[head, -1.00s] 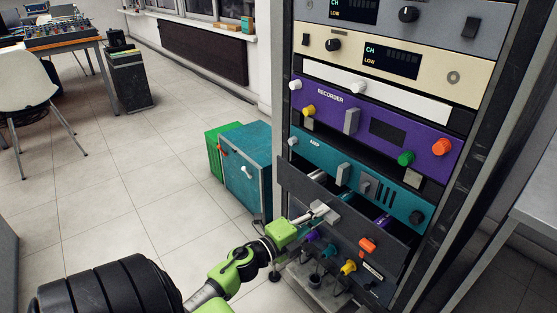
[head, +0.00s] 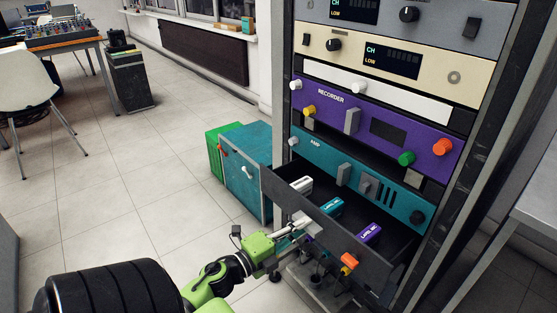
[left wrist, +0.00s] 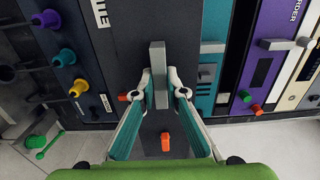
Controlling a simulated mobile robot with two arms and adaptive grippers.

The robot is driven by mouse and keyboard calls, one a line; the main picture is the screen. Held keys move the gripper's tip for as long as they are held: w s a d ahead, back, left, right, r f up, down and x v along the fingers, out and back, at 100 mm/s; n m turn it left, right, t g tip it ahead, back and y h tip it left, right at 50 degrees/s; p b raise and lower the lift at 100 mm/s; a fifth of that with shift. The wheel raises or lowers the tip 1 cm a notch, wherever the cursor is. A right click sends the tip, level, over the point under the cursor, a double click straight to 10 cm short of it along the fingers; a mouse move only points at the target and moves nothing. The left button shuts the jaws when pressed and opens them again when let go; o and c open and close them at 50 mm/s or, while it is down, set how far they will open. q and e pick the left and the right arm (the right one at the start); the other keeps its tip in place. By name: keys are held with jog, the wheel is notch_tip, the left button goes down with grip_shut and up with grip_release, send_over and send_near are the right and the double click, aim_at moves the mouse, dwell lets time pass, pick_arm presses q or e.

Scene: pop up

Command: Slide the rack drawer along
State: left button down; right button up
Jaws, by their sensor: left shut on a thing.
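The dark rack drawer (head: 281,187) stands pulled out of the rack below the teal unit, with its inside showing. A pale box (head: 301,186), a teal box (head: 331,206) and a purple box (head: 369,234) lie in it. My left gripper (head: 305,225) is at the drawer front, shut on its grey handle; in the left wrist view the fingers (left wrist: 159,88) sit on either side of the handle (left wrist: 157,66). An orange knob (head: 349,261) is on the drawer front, and it shows in the left wrist view (left wrist: 165,141). My right gripper is not in view.
The teal unit (head: 325,160) and purple recorder (head: 375,112) are above the drawer. A teal cabinet (head: 243,180) and green box (head: 214,155) stand left of the rack. Colored knobs (left wrist: 62,60) show beside the drawer front. Tiled floor (head: 110,195) is clear at left.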

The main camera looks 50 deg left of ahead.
pick_arm(q)
jog(key=s, duration=0.7)
jog(key=shift+s+a+f, duration=0.15)
jog(key=shift+s+a, duration=0.1)
jog(key=c, duration=2)
grip_release()
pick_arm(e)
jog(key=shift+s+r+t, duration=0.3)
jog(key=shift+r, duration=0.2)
pick_arm(q)
jog(key=shift+o, duration=0.2)
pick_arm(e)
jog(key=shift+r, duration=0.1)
pick_arm(q)
jog(key=s+a, duration=0.1)
jog(key=s, duration=1.1)
